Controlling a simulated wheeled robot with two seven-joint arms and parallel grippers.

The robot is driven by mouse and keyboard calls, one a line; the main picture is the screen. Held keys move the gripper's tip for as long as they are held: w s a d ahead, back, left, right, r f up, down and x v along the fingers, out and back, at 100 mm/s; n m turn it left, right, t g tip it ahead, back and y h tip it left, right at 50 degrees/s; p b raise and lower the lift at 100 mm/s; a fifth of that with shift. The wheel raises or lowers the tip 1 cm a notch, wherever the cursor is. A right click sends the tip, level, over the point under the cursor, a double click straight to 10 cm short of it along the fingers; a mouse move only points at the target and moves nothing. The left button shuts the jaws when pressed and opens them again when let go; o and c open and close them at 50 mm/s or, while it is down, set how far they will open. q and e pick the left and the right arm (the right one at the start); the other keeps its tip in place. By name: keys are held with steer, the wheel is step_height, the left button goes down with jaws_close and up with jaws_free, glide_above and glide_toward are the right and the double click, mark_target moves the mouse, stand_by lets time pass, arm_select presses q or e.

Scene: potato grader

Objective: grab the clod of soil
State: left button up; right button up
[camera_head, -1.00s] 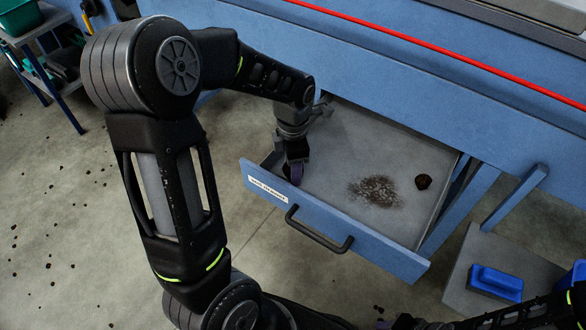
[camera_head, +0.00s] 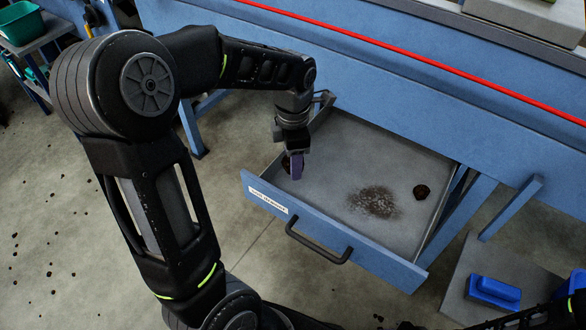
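A dark brown clod of soil (camera_head: 421,192) lies on the floor of the open, labelled drawer (camera_head: 335,152), near its right side. A patch of loose soil (camera_head: 374,202) lies to its left. My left gripper (camera_head: 293,166) points down into the drawer's left end, well to the left of the clod. Its fingers are seen edge-on, with a dark shape beside them, so I cannot tell whether they are open or hold anything. Part of my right arm shows at the bottom right edge; its gripper is out of view.
The drawer has a blue front with a black handle (camera_head: 318,243). The blue machine frame (camera_head: 400,105) with a red strip overhangs its back. A blue brush-like object (camera_head: 494,292) lies on a grey surface at the lower right. A green bin (camera_head: 20,24) stands top left.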

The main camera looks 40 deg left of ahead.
arm_select(q)
steer(key=shift+r, duration=1.55)
